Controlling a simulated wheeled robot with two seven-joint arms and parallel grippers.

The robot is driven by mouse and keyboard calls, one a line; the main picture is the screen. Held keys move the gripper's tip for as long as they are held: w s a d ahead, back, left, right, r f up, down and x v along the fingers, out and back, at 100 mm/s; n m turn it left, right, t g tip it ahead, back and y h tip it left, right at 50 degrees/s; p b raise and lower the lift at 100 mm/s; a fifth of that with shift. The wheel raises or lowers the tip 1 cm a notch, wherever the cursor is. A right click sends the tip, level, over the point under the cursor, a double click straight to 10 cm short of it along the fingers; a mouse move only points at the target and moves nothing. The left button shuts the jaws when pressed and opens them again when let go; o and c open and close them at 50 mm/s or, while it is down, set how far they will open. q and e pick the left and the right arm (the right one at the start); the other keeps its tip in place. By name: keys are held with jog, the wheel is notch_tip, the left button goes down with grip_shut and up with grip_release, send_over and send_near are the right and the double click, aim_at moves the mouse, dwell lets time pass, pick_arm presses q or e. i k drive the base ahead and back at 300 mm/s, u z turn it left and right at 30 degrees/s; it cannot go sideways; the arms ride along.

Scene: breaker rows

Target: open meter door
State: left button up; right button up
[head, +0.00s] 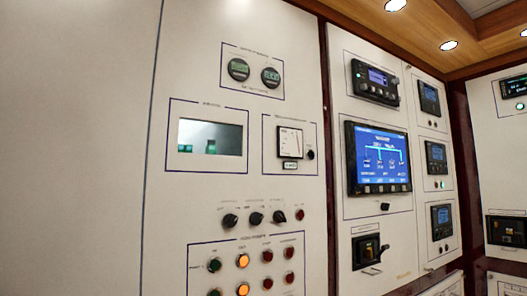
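A white panel (290,205) fills the middle of the head view. It carries a small square dial meter (290,142) in an outlined frame, with a small green display below it and a black knob at its right. To the left is a rectangular glassy window (209,137) showing green bits. Two round digital gauges (239,70) (271,77) sit above. I cannot tell which of these is the meter door, and no door stands visibly open. Neither of my grippers is in view.
Several switches (256,218) and lit round buttons (242,261) are below the meter. To the right, another panel holds a large blue screen (378,158) and a breaker handle (369,250). A plain white surface (75,150) is at left.

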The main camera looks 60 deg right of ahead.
aim_at(254, 66)
jog(key=z, duration=3.15)
jog(key=i, duration=0.35)
jog(key=u, duration=1.5)
